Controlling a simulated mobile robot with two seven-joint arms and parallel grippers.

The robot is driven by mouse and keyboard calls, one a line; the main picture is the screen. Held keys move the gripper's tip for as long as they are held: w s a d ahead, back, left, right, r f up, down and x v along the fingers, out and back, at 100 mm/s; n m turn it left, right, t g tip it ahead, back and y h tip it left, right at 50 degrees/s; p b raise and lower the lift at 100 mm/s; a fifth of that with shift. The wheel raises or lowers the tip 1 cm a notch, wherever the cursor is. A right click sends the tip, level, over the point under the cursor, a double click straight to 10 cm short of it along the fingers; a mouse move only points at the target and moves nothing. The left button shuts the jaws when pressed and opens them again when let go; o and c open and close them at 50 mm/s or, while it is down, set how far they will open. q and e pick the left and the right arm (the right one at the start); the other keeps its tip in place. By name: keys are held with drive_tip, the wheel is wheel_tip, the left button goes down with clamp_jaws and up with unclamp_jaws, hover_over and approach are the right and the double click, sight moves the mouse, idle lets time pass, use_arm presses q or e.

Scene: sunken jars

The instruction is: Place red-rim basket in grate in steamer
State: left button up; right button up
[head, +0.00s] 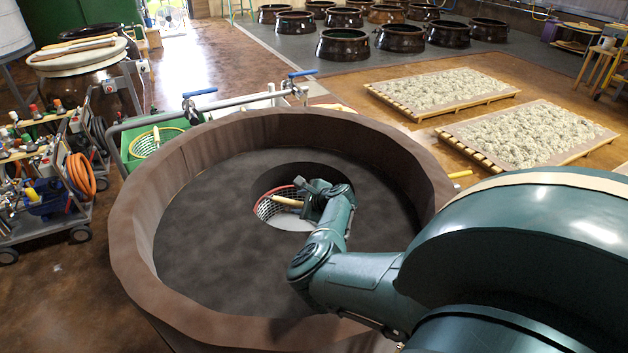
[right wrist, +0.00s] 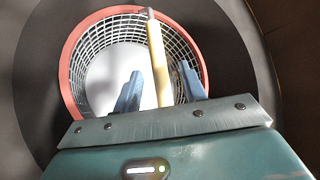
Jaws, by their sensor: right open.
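The steamer (head: 138,235) is a wide brown tub with a dark grey grate (head: 215,215) inside. The grate has a round opening near its middle. The red-rim basket (head: 263,207), a wire mesh basket with a pale bar handle (head: 287,201), shows in this opening, partly hidden by my right arm. I cannot tell how it is supported. In the right wrist view, the basket's red rim (right wrist: 70,88) and mesh fill the middle. My right gripper (right wrist: 161,88) is open, its two blue fingers on either side of the handle (right wrist: 156,55). My left gripper is not in view.
A green crate (head: 128,130) with a yellow-rim basket (head: 148,143) stands behind the steamer at left, beside a pipe with blue-handled valves. A hose cart (head: 50,215) stands at left. Two grain beds (head: 440,90) and several dark jars (head: 343,44) lie beyond. The steamer's raised wall surrounds my arm.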

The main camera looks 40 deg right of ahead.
drive_tip(key=p+v, duration=0.1)
drive_tip(key=v, duration=0.7)
idle(0.5)
